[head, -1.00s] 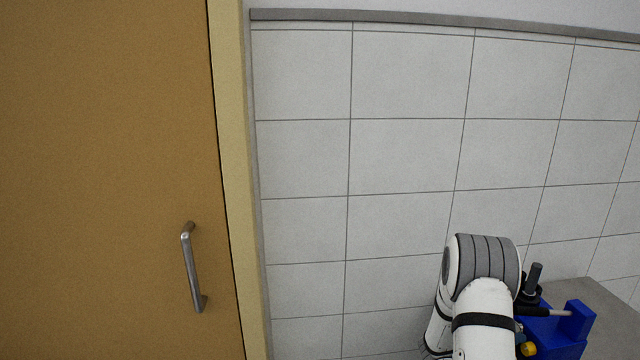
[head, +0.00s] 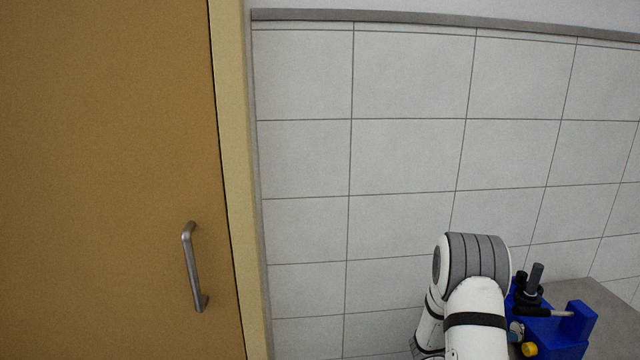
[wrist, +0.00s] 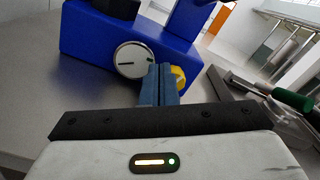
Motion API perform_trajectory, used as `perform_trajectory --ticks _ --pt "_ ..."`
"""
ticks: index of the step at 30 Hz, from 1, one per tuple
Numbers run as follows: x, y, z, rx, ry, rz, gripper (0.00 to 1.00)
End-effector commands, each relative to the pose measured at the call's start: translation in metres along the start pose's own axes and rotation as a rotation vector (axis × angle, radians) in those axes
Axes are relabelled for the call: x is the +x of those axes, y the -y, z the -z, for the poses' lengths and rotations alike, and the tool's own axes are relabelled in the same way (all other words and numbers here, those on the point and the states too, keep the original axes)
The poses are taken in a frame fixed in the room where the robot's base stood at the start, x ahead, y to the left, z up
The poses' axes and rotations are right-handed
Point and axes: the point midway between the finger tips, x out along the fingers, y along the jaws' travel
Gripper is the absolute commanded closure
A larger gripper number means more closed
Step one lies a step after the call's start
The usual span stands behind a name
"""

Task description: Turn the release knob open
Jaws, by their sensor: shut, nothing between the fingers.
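The blue disc separator (head: 563,335) stands on a grey table at the lower right of the head view. In the wrist view its blue body (wrist: 90,35) carries a round silver knob (wrist: 130,60) with a dark mark on its face and a yellow knob (wrist: 181,76) to the right. I cannot tell which one is the release knob. My gripper (wrist: 161,70) is shut and empty. Its fingertips overlap the right edge of the silver knob and partly cover the yellow one; I cannot tell whether they touch either.
The grey table (head: 612,308) runs to the tiled wall. A dark upright post (head: 535,279) and a rod (head: 552,313) sit on the separator. A green-handled tool (wrist: 292,100) is at the right of the wrist view. A brown door (head: 110,180) is at left.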

Motion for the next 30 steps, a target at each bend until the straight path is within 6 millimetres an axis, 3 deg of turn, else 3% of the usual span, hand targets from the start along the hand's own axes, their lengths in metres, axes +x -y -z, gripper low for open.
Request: perform_trajectory --ticks 9,22,30 --pt "-0.034 0.000 -0.001 0.000 0.002 0.000 1.00" --pt "-0.038 0.002 -0.001 0.016 0.002 0.001 1.00" --pt "-0.041 0.015 0.004 0.283 0.001 0.002 1.00"
